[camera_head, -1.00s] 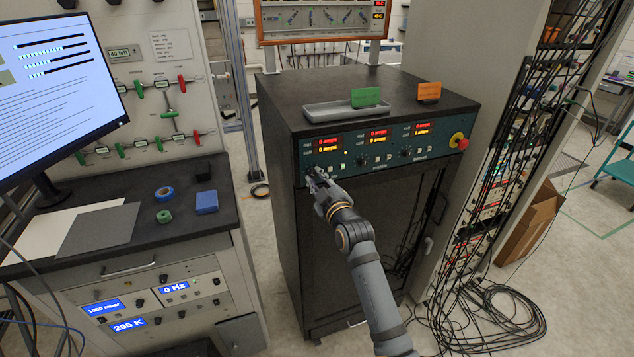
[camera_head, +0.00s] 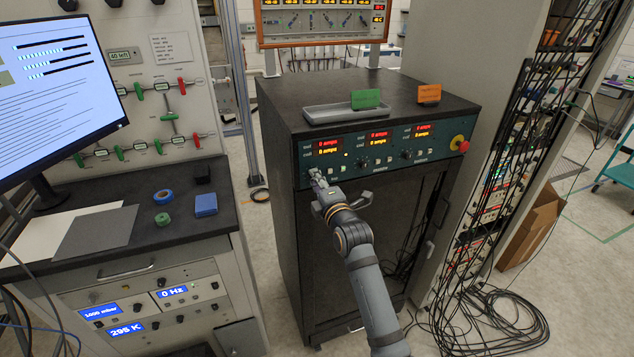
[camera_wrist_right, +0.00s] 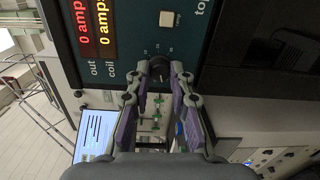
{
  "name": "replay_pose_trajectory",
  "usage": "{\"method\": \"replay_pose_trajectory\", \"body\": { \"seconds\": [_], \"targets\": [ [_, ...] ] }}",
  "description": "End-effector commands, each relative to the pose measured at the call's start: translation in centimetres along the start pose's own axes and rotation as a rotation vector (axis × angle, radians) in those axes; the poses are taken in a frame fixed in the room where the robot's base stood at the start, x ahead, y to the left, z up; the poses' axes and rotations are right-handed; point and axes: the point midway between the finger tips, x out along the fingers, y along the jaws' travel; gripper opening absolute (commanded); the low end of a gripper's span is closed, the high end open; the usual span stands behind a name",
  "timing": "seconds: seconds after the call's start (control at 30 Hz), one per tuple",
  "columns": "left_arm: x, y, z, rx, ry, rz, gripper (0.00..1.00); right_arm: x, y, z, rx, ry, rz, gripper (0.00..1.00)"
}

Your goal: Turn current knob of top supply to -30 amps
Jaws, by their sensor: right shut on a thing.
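The teal supply panel (camera_head: 393,148) spans the top front of a black cabinet and carries three pairs of readouts. The left readout (camera_head: 328,147) shows 0 amps in red and yellow. In the right wrist view, the readout (camera_wrist_right: 93,27) shows 0 amps for "out" and "coil", beside a label (camera_wrist_right: 203,8) reading "top". My right gripper (camera_head: 316,175) is at the panel's lower left; it also shows in the wrist view (camera_wrist_right: 160,77). Its fingers are shut on the dark round current knob (camera_wrist_right: 160,68). The head view hides this knob behind the gripper. My left gripper is out of view.
A red stop button (camera_head: 457,143) is at the panel's right end. Hanging cables (camera_head: 500,170) crowd the right. A bench (camera_head: 180,232) stands left.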

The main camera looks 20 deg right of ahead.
Motion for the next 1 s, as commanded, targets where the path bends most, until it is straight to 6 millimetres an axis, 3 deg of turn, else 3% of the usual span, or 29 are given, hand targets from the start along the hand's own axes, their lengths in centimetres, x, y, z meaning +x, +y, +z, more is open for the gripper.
{"method": "replay_pose_trajectory", "body": {
  "seconds": [0.4, 1.0],
  "targets": [
    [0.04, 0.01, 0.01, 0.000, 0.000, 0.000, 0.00, 0.00, -0.13, -0.03, -0.205, -0.004, -0.001, 0.00],
    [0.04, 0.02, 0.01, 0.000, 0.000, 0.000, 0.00, 0.00, -0.18, -0.03, -0.243, -0.005, -0.002, 0.00]
  ]
}}
